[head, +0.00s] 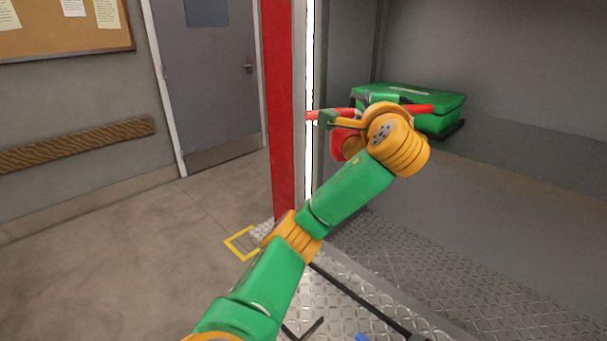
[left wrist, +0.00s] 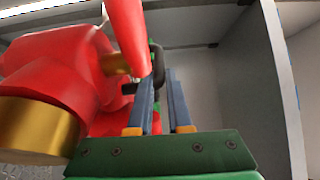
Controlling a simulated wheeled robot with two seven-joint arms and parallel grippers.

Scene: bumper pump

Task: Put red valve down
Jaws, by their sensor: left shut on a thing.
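The red valve (head: 346,142) is at the end of my left arm, in the middle of the head view, partly hidden by my wrist. Its red bar shows on both sides of the wrist. In the left wrist view the red valve (left wrist: 62,62) fills the left side, with a brass fitting at its lower left and a red arm rising at the top. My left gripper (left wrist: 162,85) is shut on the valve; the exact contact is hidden. In the head view my left gripper (head: 330,119) is held up beside a red post. My right gripper is not in view.
A green case (head: 440,106) sits on the grey shelf (head: 520,160) behind my wrist. The red post (head: 281,100) stands just left of the valve. Tread-plate metal (head: 400,250) lies below. Open floor (head: 110,250) with a yellow marking is at left, before a grey door.

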